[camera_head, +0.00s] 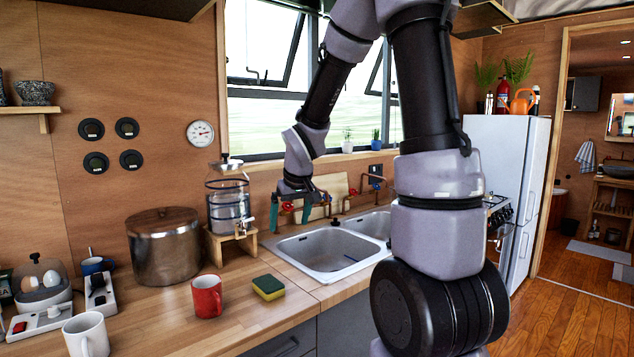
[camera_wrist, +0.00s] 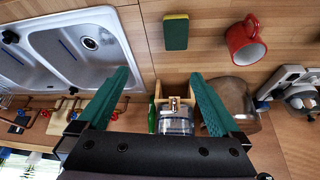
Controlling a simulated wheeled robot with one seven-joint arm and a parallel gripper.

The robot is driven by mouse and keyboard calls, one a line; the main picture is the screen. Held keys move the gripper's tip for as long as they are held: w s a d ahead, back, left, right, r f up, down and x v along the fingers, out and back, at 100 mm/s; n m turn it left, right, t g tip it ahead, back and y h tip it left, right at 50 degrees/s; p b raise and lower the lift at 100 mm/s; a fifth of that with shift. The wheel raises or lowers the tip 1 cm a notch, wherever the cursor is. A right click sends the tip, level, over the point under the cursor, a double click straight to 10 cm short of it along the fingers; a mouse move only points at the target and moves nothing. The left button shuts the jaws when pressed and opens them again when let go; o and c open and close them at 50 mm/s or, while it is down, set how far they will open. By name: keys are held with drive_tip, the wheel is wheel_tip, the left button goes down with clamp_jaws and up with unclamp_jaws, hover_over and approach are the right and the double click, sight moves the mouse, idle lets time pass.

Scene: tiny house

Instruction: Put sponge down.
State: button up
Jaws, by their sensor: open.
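The sponge (camera_head: 268,287), yellow with a green layer, lies on the wooden counter between the red mug and the sink. It also shows in the wrist view (camera_wrist: 175,32) at the top middle, flat on the wood. My gripper (camera_head: 300,218) is raised above the counter, near the back of the sink and beside the glass dispenser. In the wrist view my gripper (camera_wrist: 160,90) has its two green fingers wide apart with nothing held between them. The sponge is clear of both fingers.
A red mug (camera_head: 207,296) stands left of the sponge. The sink (camera_head: 330,250) lies to its right. A glass dispenser (camera_head: 229,205) on a wooden stand and a large steel pot (camera_head: 164,247) stand behind. A white mug (camera_head: 87,335) is at front left. Bare counter lies in front of the sponge.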

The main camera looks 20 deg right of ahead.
drive_tip(key=s+r+m+t, duration=0.1)
drive_tip(key=s+r+m, duration=0.1)
drive_tip(key=s+r, duration=0.6)
drive_tip(key=s+r+m+t+y, duration=0.1)
drive_tip(key=s+r+m, duration=0.2)
drive_tip(key=s+r, duration=0.6)
drive_tip(key=s+d, duration=0.1)
drive_tip(key=s, duration=0.3)
drive_tip(key=shift+s+m+y, duration=0.3)
